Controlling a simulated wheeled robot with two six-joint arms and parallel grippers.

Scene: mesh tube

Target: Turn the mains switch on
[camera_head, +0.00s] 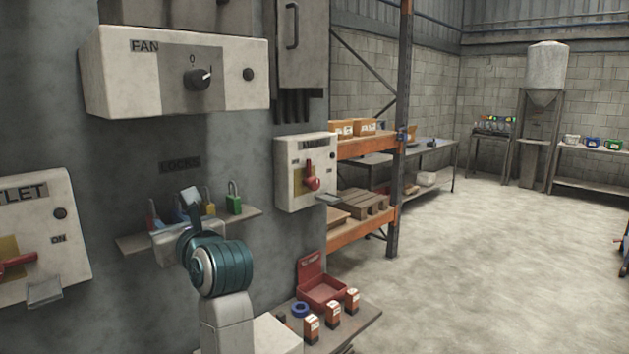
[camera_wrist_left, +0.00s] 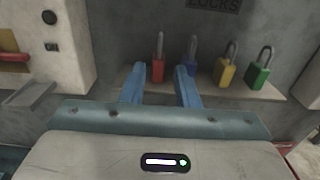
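No label reading mains is legible in either view. A left box (camera_head: 45,235) lettered "TLET" has a red lever (camera_head: 18,263) and a mark "ON". A right box (camera_head: 305,172), its label too small to read surely, also has a red lever (camera_head: 311,180). The fan box (camera_head: 120,75) has a black rotary knob (camera_head: 197,78). My left gripper (camera_head: 172,222) is in front of the lock shelf. In the left wrist view its blue fingers (camera_wrist_left: 160,80) are apart, with nothing held between them. My right gripper is out of view.
The lock shelf (camera_wrist_left: 215,88) holds a red padlock (camera_wrist_left: 158,68), a blue one (camera_wrist_left: 190,62), a yellow one (camera_wrist_left: 227,72) and a green one (camera_wrist_left: 260,76). A low table (camera_head: 358,325) with a red open case (camera_head: 322,290) stands below right.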

